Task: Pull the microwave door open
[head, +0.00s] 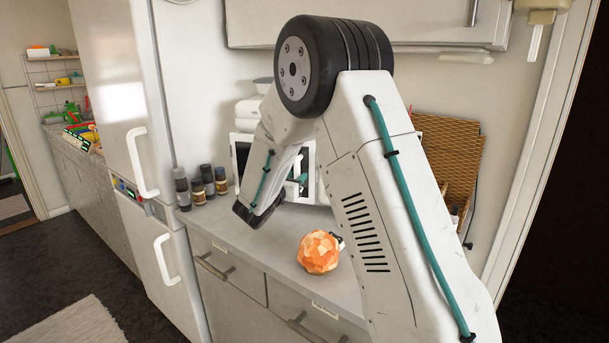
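The microwave (234,160) is a white box with a dark front panel, standing on the counter against the wall. My arm crosses in front of it and hides most of its front, so I cannot make out the handle or tell whether the door is shut. My forearm slants down to the left and ends in a dark wrist part low in front of the microwave's left side. The fingers of my gripper cannot be made out, and any contact with the door is hidden.
A faceted orange ornament (319,252) sits on the counter (240,238) in front of the microwave. Several dark-lidded jars (208,180) stand left of it, beside a tall white fridge (130,90). A woven brown panel (455,160) leans at the right. Drawers (230,273) are below.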

